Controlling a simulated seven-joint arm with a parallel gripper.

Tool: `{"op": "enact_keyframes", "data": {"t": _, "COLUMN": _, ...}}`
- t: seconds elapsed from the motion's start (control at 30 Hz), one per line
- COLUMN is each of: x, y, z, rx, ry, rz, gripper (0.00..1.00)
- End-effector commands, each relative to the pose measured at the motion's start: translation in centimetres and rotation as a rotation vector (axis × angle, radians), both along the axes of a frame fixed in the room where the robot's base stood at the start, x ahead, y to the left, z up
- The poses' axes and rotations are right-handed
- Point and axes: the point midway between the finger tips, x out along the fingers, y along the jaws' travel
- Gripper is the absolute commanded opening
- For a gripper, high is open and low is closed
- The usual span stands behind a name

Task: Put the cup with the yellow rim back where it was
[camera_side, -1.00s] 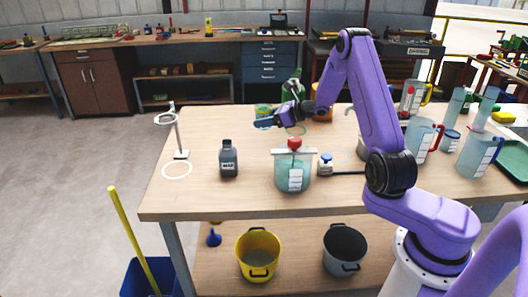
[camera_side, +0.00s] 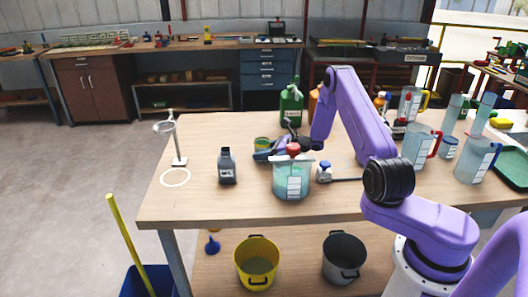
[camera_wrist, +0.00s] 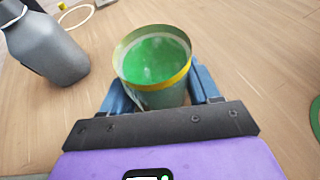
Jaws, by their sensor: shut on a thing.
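The cup with the yellow rim (camera_wrist: 150,92) holds green contents and sits between my gripper's blue fingers (camera_wrist: 160,94) in the wrist view. The cup looks roughly upright. In the side view the cup (camera_side: 262,143) shows just behind and left of the pressure vessel, with my gripper (camera_side: 264,154) low over the table. I cannot tell whether the cup's base touches the table.
A grey bottle (camera_side: 227,167) stands left of my gripper, close by in the wrist view (camera_wrist: 45,48). The vessel with a red knob (camera_side: 292,182) stands in front. A ring stand (camera_side: 179,145) and white ring (camera_side: 175,177) are at left. Several jugs stand at right.

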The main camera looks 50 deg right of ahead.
Motion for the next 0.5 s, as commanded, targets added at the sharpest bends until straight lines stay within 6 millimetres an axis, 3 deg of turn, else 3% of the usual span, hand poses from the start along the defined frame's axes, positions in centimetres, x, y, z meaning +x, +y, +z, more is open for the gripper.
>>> {"op": "enact_keyframes", "data": {"t": 0.27, "x": 0.0, "y": -0.01, "z": -0.3, "rx": 0.001, "ry": 0.0, "rz": 0.0, "gripper": 0.3}}
{"op": "enact_keyframes", "data": {"t": 0.3, "x": 0.0, "y": -0.01, "z": -0.28, "rx": 0.0, "ry": 0.0, "rz": 0.0, "gripper": 0.71}}
{"op": "enact_keyframes", "data": {"t": 0.33, "x": 0.0, "y": -0.01, "z": -0.27, "rx": 0.0, "ry": 0.0, "rz": 0.0, "gripper": 0.81}}
{"op": "enact_keyframes", "data": {"t": 0.37, "x": 0.0, "y": -0.01, "z": -0.27, "rx": 0.0, "ry": 0.0, "rz": 0.0, "gripper": 0.87}}
{"op": "enact_keyframes", "data": {"t": 0.5, "x": 0.0, "y": 0.0, "z": -0.27, "rx": 0.001, "ry": 0.0, "rz": 0.0, "gripper": 0.87}}
